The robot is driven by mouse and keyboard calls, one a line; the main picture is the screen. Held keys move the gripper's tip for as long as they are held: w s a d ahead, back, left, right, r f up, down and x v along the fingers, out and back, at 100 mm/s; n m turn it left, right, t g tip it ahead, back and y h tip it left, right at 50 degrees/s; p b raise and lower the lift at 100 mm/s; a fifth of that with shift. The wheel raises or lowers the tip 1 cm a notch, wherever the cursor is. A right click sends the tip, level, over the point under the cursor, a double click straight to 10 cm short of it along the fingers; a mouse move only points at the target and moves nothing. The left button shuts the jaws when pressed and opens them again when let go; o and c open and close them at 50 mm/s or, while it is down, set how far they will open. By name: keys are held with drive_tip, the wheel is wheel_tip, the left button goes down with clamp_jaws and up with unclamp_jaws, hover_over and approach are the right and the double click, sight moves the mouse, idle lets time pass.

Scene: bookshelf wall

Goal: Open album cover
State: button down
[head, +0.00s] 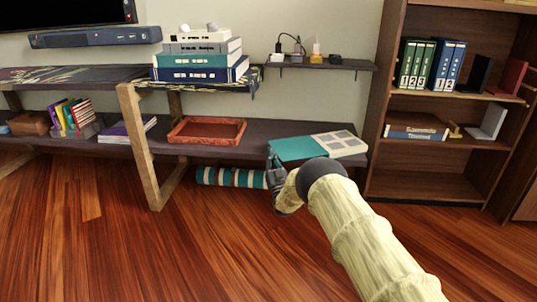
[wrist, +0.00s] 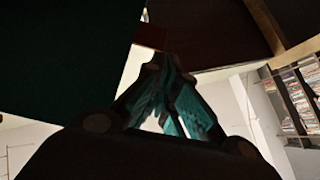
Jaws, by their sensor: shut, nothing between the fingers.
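The album lies on the lower dark shelf in the head view. Its teal cover (head: 299,149) spreads to the left and a pale page with grey squares (head: 340,143) shows on the right, so it looks open. I cannot tell whether the cover lies fully flat. My gripper (head: 273,163) is at the cover's left end, by the shelf's front edge; contact is unclear. In the wrist view my gripper (wrist: 157,62) has its fingers together and empty. A large dark green panel (wrist: 60,60), probably the cover, fills the upper left there.
A reddish-brown tray (head: 207,131) sits left of the album on the shelf (head: 250,152). Teal-and-white rolls (head: 230,177) lie below. A wooden leg (head: 145,150) stands left, a bookcase (head: 425,170) right. The floor in front is clear.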

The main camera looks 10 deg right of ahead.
drive_tip(key=shift+f+n, duration=0.3)
drive_tip(key=shift+f, duration=0.05)
drive_tip(key=shift+s+d, duration=0.1)
drive_tip(key=shift+d, duration=0.05)
